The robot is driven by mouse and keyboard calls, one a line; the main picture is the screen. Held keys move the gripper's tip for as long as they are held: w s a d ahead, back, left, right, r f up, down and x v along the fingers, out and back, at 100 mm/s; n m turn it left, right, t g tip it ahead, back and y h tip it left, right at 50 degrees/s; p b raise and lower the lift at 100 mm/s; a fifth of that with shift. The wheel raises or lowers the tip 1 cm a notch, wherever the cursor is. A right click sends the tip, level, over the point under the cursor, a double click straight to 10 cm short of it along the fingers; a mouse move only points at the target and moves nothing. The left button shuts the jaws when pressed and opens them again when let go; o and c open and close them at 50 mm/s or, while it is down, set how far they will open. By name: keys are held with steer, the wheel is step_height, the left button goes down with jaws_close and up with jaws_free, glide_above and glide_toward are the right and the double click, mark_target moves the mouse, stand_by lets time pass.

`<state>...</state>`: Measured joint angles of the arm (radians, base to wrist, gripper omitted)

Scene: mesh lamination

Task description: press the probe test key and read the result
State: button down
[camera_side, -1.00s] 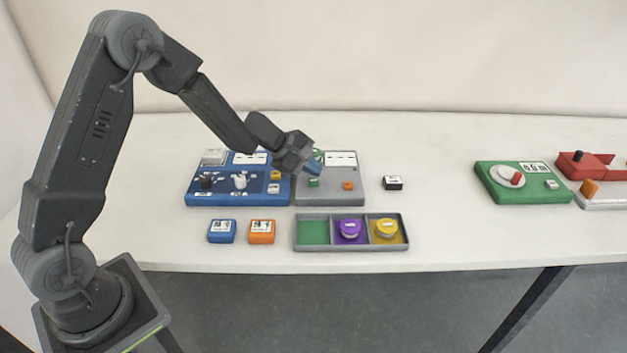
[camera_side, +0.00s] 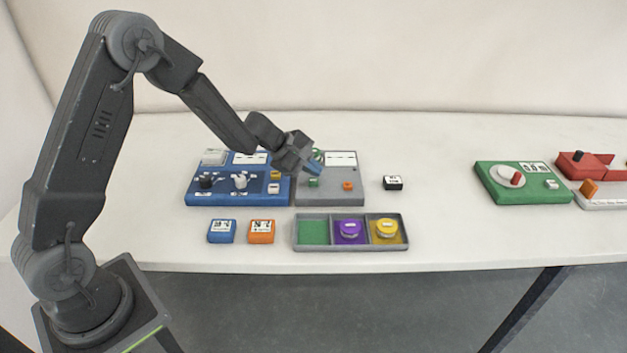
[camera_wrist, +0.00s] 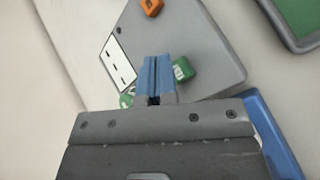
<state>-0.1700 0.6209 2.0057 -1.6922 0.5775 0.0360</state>
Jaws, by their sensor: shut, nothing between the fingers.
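The grey panel (camera_side: 335,193) bears a white display (camera_side: 341,159) with dashes, a small green key (camera_side: 314,183) and an orange key (camera_side: 347,186). My gripper (camera_side: 315,170) is shut and empty, with its blue fingertips over the panel near the green key. In the wrist view my shut fingers (camera_wrist: 161,58) lie between the display (camera_wrist: 118,62) and a green block with a white label (camera_wrist: 184,69). The orange key (camera_wrist: 151,7) is farther off at the top. Another green part (camera_wrist: 127,97) is partly hidden behind my gripper. Contact with the green key cannot be told.
A blue panel (camera_side: 215,198) with knobs adjoins the grey panel. Blue (camera_side: 222,231) and orange (camera_side: 262,231) blocks and a compartment tray (camera_side: 297,244) lie in front. A dark block (camera_side: 393,183) and a green panel (camera_side: 535,197) stand to the right, with free table between.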

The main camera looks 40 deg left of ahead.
mark_target(313, 182)
steer(key=shift+f, duration=0.15)
steer(key=shift+f, duration=0.25)
steer(key=shift+f, duration=0.5)
stand_by(0.6)
steer(key=shift+r, duration=0.9)
steer(key=shift+r, duration=2.55)
